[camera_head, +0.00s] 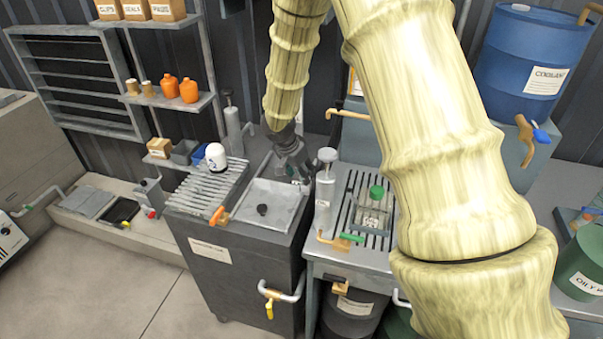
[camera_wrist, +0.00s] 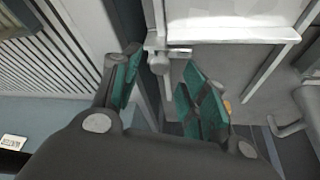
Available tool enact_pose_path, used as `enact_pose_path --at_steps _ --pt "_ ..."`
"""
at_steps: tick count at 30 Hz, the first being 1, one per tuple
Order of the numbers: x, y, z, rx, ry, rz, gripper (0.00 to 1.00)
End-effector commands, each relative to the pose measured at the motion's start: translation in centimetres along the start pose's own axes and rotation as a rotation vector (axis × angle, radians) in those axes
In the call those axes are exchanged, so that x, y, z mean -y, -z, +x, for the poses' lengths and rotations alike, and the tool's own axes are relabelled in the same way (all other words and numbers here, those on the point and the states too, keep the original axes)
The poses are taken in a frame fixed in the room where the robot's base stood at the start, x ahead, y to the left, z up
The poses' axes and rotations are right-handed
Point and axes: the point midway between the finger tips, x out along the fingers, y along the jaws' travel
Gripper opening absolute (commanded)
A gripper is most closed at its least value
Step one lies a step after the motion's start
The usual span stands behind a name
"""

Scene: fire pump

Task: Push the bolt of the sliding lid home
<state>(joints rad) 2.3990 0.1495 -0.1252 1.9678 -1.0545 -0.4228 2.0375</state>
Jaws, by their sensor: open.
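The sliding lid (camera_head: 272,203) is a light grey panel with a black knob, on top of a dark grey cabinet (camera_head: 235,275). My gripper (camera_head: 303,175) is over the lid's back right corner and points downward. In the wrist view its two green-padded fingers (camera_wrist: 160,68) are spread apart with no object clamped between them. A small grey metal piece with a rounded end, which looks like the bolt (camera_wrist: 178,53), shows between and just beyond the fingertips. I cannot tell whether a finger touches it. In the head view the bolt is hidden by my gripper.
A slatted rack (camera_head: 208,185) with a white rounded item stands left of the lid. A grey pump-like cylinder (camera_head: 326,175) stands close on the right, beside a grate with a green-capped bottle (camera_head: 376,193). A bent pipe with a tap (camera_head: 280,294) juts from the cabinet front.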

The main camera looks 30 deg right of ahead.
Motion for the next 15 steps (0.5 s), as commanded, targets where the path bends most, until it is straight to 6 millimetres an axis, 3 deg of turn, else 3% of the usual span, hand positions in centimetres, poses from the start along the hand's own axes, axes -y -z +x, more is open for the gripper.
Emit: enact_pose_path --at_steps 6,15 --pt "0.0 0.1 1.6 0.0 0.0 0.0 0.44" --pt "0.1 0.0 2.1 0.0 0.001 0.0 0.44"
